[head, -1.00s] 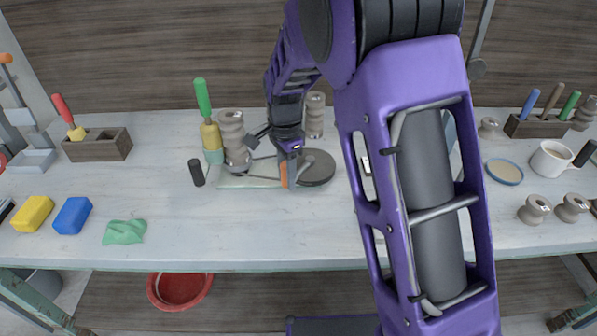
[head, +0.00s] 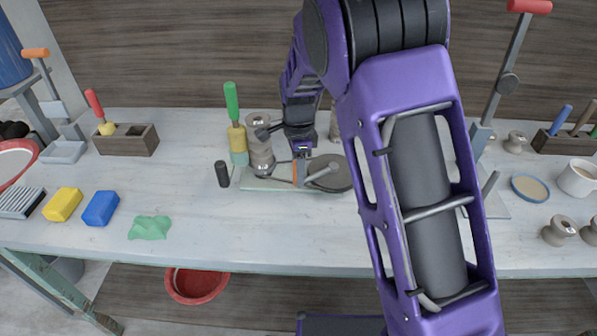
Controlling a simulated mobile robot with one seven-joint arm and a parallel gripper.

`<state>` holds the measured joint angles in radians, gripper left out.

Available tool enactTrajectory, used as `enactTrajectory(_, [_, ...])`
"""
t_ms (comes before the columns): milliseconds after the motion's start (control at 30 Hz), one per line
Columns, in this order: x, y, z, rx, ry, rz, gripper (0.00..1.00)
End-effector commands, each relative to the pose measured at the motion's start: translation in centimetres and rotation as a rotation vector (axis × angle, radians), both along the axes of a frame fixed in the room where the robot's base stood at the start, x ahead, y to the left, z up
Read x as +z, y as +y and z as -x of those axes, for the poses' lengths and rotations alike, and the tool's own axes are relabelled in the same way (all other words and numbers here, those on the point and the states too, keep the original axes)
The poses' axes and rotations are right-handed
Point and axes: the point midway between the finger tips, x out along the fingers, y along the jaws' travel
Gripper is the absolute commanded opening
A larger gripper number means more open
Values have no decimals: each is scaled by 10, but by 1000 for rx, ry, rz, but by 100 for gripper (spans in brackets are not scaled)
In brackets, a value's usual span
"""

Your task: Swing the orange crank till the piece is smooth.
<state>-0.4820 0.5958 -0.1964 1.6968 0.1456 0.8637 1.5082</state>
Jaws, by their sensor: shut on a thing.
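The orange crank (head: 298,174) is upright by a low bench device with a round dark disc (head: 340,180) and a pale green base plate (head: 258,184). My gripper (head: 301,158) comes down from above and is shut on the crank's upper part. My fingers and wrist hide part of the grip. A grey bar (head: 323,172) lies over the disc, beside the crank. A stacked grey-brown turned piece (head: 261,157) stands just left of my gripper; I cannot tell how smooth its surface is.
A green-handled yellow tool (head: 235,120) and a black cylinder (head: 222,174) stand close on the left. A red-handled lever stand (head: 505,75) rises right of my arm. Green cloth (head: 150,228) lies at the front left; the front middle of the bench (head: 280,230) is clear.

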Motion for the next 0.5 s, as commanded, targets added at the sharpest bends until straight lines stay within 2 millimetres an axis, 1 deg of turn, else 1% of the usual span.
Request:
enactTrajectory(167, [2, -1, -2, 0, -5, 1, 0])
enactTrajectory(200, [1, -1, -2, 0, -5, 1, 42])
enactTrajectory(267, [1, -1, -2, 0, -4, 1, 53])
enactTrajectory(300, [1, -1, -2, 0, -4, 1, 60])
enactTrajectory(333, [1, -1, -1, 0, -3, 1, 64])
enactTrajectory(500, [1, -1, -1, 0, -2, 0, 64])
